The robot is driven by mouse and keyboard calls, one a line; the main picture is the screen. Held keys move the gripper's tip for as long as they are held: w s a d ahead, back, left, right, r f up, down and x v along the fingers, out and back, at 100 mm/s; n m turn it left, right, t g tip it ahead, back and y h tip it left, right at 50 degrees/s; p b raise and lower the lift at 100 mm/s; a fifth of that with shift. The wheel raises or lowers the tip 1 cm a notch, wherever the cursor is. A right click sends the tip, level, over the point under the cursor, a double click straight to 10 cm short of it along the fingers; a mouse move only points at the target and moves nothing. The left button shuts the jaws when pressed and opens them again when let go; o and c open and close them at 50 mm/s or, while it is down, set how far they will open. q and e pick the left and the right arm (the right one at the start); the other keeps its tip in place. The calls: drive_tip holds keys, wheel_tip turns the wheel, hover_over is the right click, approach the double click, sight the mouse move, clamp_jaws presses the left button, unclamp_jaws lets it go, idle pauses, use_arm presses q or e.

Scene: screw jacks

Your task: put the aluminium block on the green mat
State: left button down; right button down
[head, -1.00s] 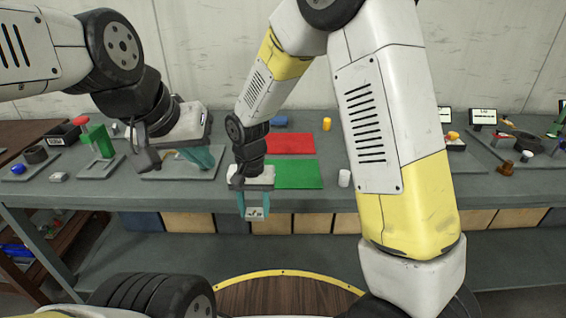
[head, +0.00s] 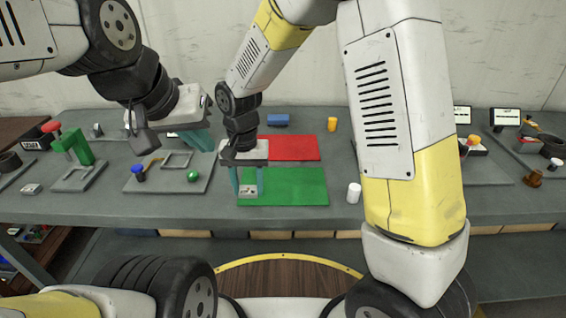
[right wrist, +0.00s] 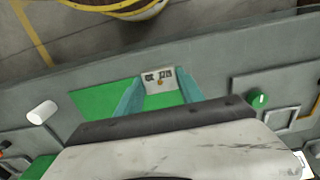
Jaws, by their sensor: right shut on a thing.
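The aluminium block (head: 248,190) is a small pale grey piece with dark marks on its face. My right gripper (head: 249,183) is shut on it, with a teal finger on either side. In the head view the block overlaps the left part of the green mat (head: 295,187). The right wrist view shows the block (right wrist: 158,80) between the fingers, with the mat (right wrist: 100,104) behind it and to the left. I cannot tell whether the block touches the mat. My left gripper (head: 195,140) is further left, above the bench; its finger gap is unclear.
A red mat (head: 294,147) lies behind the green one. A white cylinder (head: 354,193) stands just right of the green mat. A blue block (head: 278,120) and an orange cylinder (head: 332,124) are behind.

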hover_over(283, 185)
drive_tip(key=shift+s+a+f, duration=0.25)
drive_tip(key=shift+f, duration=0.3)
drive_tip(key=shift+w+d+f, duration=0.15)
drive_tip(key=shift+f, duration=0.75)
drive_tip(key=shift+w+d+f, duration=0.1)
drive_tip(key=shift+f, duration=0.8)
drive_tip(key=shift+f, duration=0.2)
drive_tip(key=c, duration=0.7)
unclamp_jaws()
drive_tip(key=shift+r, duration=0.1)
